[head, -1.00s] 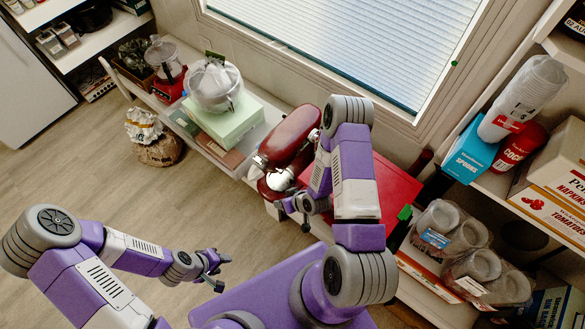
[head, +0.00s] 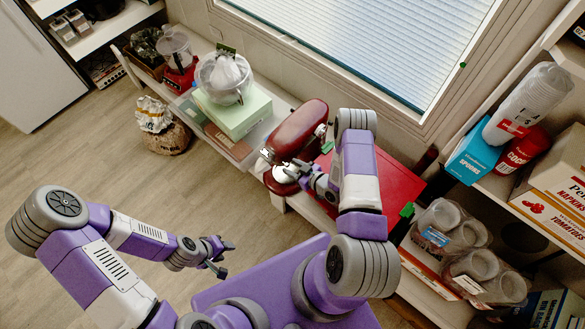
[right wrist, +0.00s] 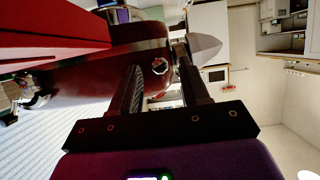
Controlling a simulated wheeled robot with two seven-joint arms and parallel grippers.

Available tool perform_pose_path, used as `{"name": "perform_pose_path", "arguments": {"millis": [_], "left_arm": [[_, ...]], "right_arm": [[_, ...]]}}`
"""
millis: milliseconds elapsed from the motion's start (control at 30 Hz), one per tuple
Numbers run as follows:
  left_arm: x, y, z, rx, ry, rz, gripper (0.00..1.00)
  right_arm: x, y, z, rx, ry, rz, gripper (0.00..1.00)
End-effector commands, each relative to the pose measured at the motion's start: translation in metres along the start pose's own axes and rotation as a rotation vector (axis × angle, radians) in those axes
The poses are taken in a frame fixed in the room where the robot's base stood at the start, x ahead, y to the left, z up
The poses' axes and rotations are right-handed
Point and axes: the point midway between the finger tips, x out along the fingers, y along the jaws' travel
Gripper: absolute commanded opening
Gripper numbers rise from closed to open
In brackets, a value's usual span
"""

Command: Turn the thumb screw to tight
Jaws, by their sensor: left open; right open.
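A red stand mixer (head: 297,128) stands on the low shelf below the window. In the right wrist view its dark red body (right wrist: 100,75) fills the upper left. A small round silver thumb screw (right wrist: 160,66) sits on that body and shows between my right fingertips. My right gripper (head: 303,171) is open close to the mixer's near side. In the right wrist view its fingers (right wrist: 160,58) stand either side of the screw in the picture; contact cannot be told. The screw cannot be made out in the head view. My left gripper (head: 224,257) is open and empty above the floor.
A red box (head: 395,185) lies to the right of the mixer, behind my right arm. A pale green box (head: 235,118) with a clear-wrapped item stands to its left. A stocked shelf (head: 480,205) is at the right. The floor (head: 90,150) at the left is open.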

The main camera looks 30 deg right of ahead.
Motion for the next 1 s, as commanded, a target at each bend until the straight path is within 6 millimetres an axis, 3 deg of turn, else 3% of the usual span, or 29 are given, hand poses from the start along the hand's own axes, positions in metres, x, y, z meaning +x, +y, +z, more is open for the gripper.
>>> {"name": "perform_pose_path", "arguments": {"millis": [333,633,1000], "left_arm": [[0.0007,-0.0002,-0.0001,0.0,0.0,0.0,0.43],[0.0007,-0.0002,-0.0001,0.0,0.0,0.0,0.43],[0.0047,-0.0017,-0.0003,0.0,0.0,0.0,0.43]], "right_arm": [[0.0047,-0.0002,-0.0006,0.002,0.0,0.0,0.44],[0.0045,-0.0002,-0.0005,0.001,0.0,0.0,0.0],[0.0046,0.0013,0.0003,0.047,0.0,-0.018,0.0]]}}
